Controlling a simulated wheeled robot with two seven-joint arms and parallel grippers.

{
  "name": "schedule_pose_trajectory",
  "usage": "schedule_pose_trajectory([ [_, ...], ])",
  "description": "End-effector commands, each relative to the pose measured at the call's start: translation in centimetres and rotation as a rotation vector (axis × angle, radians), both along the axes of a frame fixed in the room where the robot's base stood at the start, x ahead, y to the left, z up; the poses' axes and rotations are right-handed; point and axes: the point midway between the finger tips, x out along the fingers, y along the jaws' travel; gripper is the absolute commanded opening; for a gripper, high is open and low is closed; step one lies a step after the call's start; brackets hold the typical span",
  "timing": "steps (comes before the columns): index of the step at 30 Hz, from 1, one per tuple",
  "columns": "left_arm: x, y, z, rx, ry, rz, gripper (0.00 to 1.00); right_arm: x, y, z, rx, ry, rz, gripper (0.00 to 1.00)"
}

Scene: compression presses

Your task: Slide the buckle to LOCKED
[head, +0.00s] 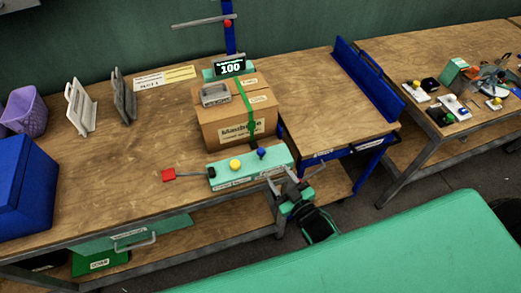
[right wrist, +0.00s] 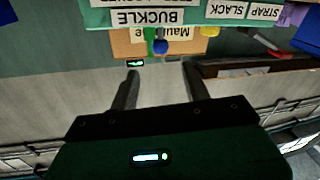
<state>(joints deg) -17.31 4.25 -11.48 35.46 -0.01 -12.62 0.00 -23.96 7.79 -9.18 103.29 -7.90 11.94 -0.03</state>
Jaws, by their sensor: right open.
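The mint-green buckle fixture (head: 225,170) sits at the bench's front edge. It carries a yellow knob (head: 235,164) and a blue knob (head: 262,153). In the right wrist view a label on the fixture (right wrist: 150,17) reads BUCKLE upside down, with the blue knob (right wrist: 160,46) just below it. A cardboard box (head: 215,130) with a green strap (head: 245,105) stands behind the fixture. My right gripper (head: 294,177) is open and empty in front of the fixture's right end, apart from the blue knob. Which knob moves the buckle, and its position, I cannot tell. My left gripper is out of view.
A red handle (head: 168,175) sticks out left of the fixture. A display (head: 230,67) reading 100 stands behind the box. A blue rail (head: 368,78) edges the bench's right side. A blue bin (head: 25,185) and purple basket (head: 25,112) are at left. The bench's left middle is clear.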

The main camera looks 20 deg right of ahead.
Motion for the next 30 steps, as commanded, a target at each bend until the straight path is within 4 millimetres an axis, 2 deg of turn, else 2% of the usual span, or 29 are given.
schedule_pose_trajectory([
  [12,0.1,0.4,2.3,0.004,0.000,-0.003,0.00,7.1,1.7,0.3,0.000,0.000,0.000,0.48],
  [18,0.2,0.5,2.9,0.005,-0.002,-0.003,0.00,9.7,2.3,0.1,0.000,0.002,0.000,0.48],
  [24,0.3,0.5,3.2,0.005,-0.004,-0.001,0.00,11.0,2.6,0.0,0.000,0.002,0.000,0.48],
  [30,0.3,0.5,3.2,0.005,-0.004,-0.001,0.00,11.2,2.7,0.0,0.000,0.002,0.001,0.48],
])
